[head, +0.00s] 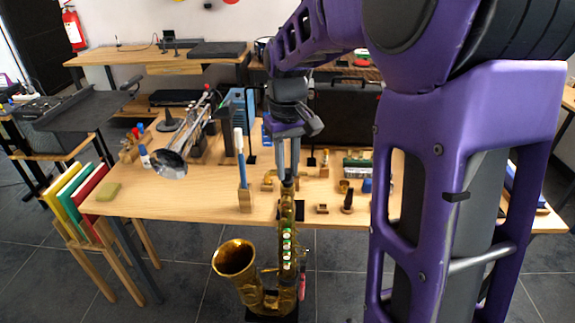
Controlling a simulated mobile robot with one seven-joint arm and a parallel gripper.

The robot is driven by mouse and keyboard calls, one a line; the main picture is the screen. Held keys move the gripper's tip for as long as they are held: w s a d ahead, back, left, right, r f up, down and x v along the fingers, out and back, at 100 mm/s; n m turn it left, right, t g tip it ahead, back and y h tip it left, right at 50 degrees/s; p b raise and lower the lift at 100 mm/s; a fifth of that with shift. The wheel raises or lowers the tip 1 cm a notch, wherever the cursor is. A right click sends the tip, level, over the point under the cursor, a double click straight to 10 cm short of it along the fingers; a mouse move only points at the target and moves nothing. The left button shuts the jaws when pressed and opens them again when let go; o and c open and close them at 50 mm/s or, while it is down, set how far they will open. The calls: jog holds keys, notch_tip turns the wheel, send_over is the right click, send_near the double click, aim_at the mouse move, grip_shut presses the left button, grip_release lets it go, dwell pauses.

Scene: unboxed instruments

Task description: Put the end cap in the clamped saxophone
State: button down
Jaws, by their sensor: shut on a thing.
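The brass saxophone (286,240) stands upright in front of the table's near edge, its bell (234,258) opening up to the left. A dark base shows under it; the clamp itself is not clear. My gripper (288,174) points straight down above the saxophone's upper end. It is shut on a small dark piece, the end cap (288,182), at the top of the saxophone's body tube. The fingers partly hide the cap. I cannot tell whether it is inside the tube opening or just above it.
The wooden table (160,205) holds a silver trumpet-like instrument (170,163) at left, a blue-handled brush in a wooden block (244,195), and small parts (347,200) right of my gripper. Coloured boards (75,195) stand at the left.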

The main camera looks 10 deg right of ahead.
jog(key=shift+f, duration=0.55)
dwell(1.2)
jog(key=c, duration=0.7)
grip_release()
jog(key=shift+o, duration=0.2)
notch_tip(320, 180, up, 2)
jog(key=shift+r+p, duration=0.25)
jog(key=shift+p, duration=0.65)
jog(key=shift+r, duration=1.8)
